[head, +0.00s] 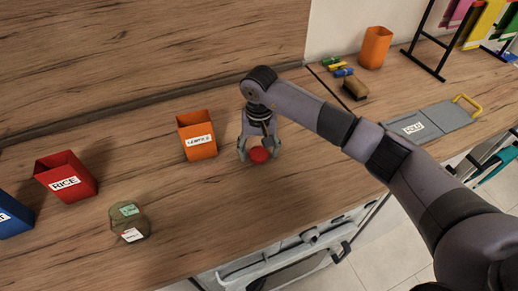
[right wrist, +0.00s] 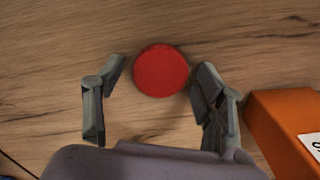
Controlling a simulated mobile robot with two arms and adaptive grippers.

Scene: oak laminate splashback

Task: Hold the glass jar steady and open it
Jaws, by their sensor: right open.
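A round red lid (head: 260,155) shows on the counter, between the fingers of my right gripper (head: 259,156). In the right wrist view the red lid (right wrist: 161,70) is seen from above as a plain disc. The right gripper's fingers (right wrist: 163,80) are open on either side of it, with a gap at the left finger; the right finger is close to its edge, and I cannot tell if it touches. No glass body can be made out under the lid. My left gripper is not in view.
An orange labelled bin (head: 197,137) stands just left of the right gripper. Farther left are a red RICE bin (head: 66,178), a blue bin (head: 12,216) and a rounded brownish-green item (head: 129,221) with labels.

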